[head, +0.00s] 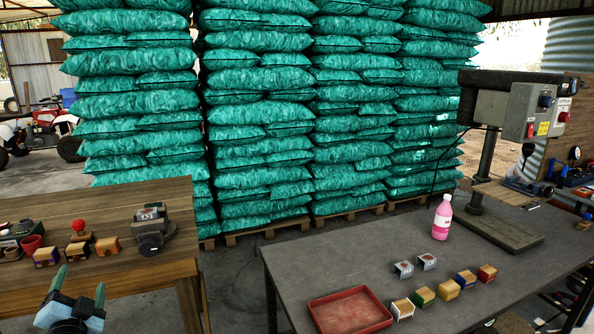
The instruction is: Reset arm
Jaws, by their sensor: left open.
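My left gripper (80,284) shows at the lower left in the head view. Its two teal fingers point up and stand apart, with nothing between them. It is in front of the wooden table (120,208), below the small blocks there in the picture. Whether it touches the table edge I cannot tell. My right gripper is out of the picture.
Several small blocks and a dark device (152,232) stand on the wooden table. The grey table (350,250) holds a red tray (348,311), several colored blocks, a pink bottle (442,218) and a drill press (497,108). Stacked green sacks (260,120) stand behind. A floor gap separates the tables.

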